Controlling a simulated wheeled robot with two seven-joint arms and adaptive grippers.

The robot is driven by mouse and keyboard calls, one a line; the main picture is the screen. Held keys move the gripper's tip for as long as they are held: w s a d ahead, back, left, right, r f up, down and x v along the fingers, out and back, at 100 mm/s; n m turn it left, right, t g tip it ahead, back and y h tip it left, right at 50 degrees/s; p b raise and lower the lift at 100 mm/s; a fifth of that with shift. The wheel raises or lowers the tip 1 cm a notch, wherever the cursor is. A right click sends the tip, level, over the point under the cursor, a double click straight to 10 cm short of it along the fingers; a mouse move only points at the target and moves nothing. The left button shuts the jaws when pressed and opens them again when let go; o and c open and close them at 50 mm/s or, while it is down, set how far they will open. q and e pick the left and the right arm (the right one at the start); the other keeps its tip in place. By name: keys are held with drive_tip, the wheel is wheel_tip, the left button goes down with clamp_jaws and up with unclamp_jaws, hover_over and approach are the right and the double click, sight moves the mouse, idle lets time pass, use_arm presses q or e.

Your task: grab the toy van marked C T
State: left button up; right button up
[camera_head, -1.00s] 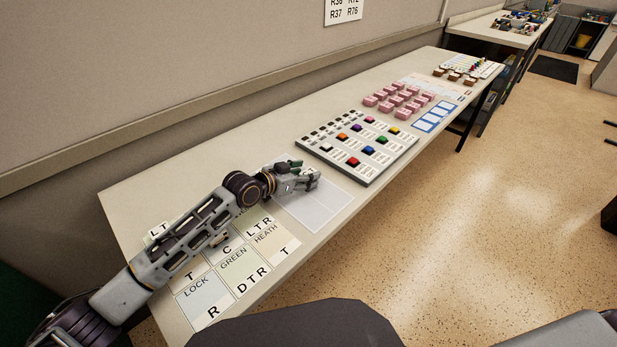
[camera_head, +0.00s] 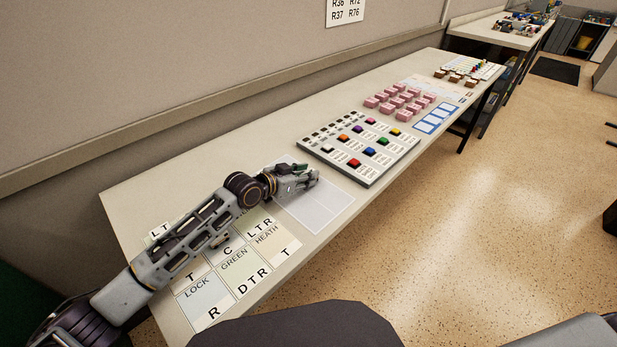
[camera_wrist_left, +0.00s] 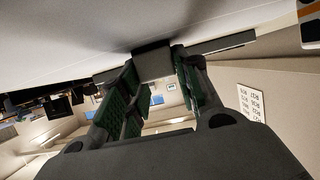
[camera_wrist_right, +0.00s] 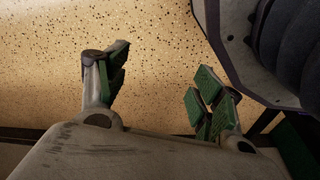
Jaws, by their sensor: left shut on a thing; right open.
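My left gripper (camera_head: 304,182) is low over a pale sheet (camera_head: 318,208) on the long table. In the left wrist view its green-padded fingers (camera_wrist_left: 153,75) are shut on a small grey boxy thing (camera_wrist_left: 153,60) close to the table top. No lettering shows on it, so I cannot tell whether it is the toy van marked C T. In the head view the fingers hide most of it. My right gripper (camera_wrist_right: 158,78) is open and empty above the speckled floor, and is not in the head view.
Lettered cards (camera_head: 238,262) lie under my left forearm. A board with coloured buttons (camera_head: 360,148) stands just beyond the left gripper. Pink blocks (camera_head: 397,98) sit farther along the table. A wall (camera_head: 180,75) runs behind, and a dark chair (camera_head: 300,328) is in front.

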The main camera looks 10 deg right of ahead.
use_arm(q)
drive_tip(key=shift+r, duration=0.1)
drive_tip(key=shift+r, duration=0.6)
wheel_tip(320, 180, up, 7)
drive_tip(key=shift+f+p, duration=0.1)
drive_tip(key=shift+p, duration=0.55)
drive_tip(key=shift+r, duration=0.9)
use_arm(e)
drive_tip(key=f, duration=0.1)
drive_tip(key=s+d+f, duration=0.2)
drive_tip(key=shift+d+f, duration=0.15)
drive_tip(key=shift+f, duration=0.15)
